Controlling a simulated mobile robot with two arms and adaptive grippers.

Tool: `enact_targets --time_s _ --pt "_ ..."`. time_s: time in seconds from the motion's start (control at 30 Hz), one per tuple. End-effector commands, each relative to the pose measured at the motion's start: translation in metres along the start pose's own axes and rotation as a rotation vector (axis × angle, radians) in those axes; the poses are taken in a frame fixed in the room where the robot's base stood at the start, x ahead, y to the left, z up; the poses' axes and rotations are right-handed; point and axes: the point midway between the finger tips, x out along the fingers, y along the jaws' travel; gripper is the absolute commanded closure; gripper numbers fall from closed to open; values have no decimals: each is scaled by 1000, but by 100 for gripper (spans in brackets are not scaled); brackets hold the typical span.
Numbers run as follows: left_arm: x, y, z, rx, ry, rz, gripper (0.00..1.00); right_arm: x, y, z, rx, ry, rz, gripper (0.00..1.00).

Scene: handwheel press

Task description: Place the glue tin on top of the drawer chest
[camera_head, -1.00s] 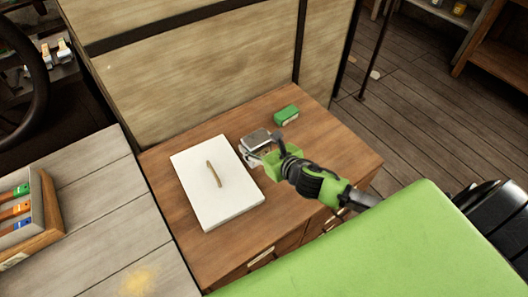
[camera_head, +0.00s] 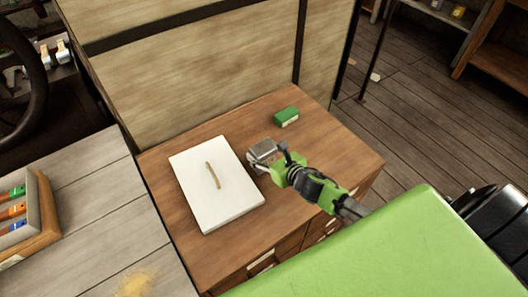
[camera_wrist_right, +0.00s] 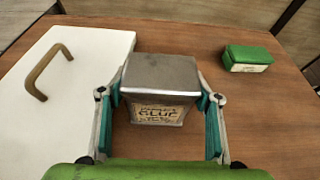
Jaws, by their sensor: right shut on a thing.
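The glue tin (camera_head: 264,151) is a grey metal box with a "GLUE" label, and the label shows in the right wrist view (camera_wrist_right: 158,113). My right gripper (camera_wrist_right: 160,105) is shut on it, with a teal-padded finger at each side. In the head view my right gripper (camera_head: 268,165) holds the tin over the wooden top of the drawer chest (camera_head: 330,160). The tin looks upright. I cannot tell whether its base touches the wood. My left gripper is not in view.
A white board with a brown handle (camera_head: 200,205) lies left of the tin on the chest top. A small green box (camera_head: 286,117) sits behind it to the right. A wooden panel (camera_head: 200,80) rises behind the chest. Bare wood lies to the right.

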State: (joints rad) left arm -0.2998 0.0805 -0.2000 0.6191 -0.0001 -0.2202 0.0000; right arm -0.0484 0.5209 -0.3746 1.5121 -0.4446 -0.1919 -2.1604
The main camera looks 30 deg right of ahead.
Motion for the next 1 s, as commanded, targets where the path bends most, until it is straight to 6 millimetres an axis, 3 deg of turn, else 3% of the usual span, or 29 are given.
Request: enact_targets --time_s 0.03,0.1,0.53,1.0 --pt "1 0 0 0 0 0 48 0 0 -1 0 0 0 36" --pt "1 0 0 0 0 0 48 0 0 -1 0 0 0 25" --pt "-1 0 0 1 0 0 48 -4 0 1 -1 1 0 25" --pt "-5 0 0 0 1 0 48 -85 0 0 -2 2 1 25"
